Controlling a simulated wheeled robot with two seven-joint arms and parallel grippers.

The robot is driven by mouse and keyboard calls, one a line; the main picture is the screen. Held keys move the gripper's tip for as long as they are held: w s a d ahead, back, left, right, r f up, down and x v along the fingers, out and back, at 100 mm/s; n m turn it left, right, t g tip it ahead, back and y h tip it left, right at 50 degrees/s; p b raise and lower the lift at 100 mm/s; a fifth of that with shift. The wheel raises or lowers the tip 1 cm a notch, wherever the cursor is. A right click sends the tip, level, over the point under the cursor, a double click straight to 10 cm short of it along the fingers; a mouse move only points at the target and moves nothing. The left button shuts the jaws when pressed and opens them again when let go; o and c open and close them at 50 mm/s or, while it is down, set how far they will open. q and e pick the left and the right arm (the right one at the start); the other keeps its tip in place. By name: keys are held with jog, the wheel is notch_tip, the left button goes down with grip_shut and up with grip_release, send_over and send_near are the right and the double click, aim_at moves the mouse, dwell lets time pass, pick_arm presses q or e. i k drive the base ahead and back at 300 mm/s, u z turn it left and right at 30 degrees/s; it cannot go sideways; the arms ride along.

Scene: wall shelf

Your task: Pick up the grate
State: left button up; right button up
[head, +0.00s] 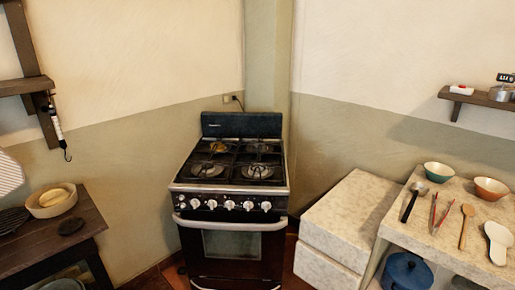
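Black grates lie over the burners on top of the stove, in the middle of the head view. One grate (206,168) is on the left half and another grate (258,170) is on the right half. The stove (230,205) is black with a pale front edge, several white knobs and an oven door. A dark, ribbed flat thing (12,220) lies on the wooden table at the left edge. I cannot tell if it is also a grate. Neither of my grippers is in view.
The wooden table (40,245) at left holds a pale bowl and a small dark disc. Pale stone blocks (345,220) stand right of the stove. The counter (405,235) farther right holds two bowls and several utensils, with a blue pot (407,272) below.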

aim_at(259, 156)
jog(key=u, duration=0.3)
jog(key=i, duration=0.95)
jog(key=z, duration=0.6)
jog(key=i, duration=0.65)
jog(key=z, duration=0.45)
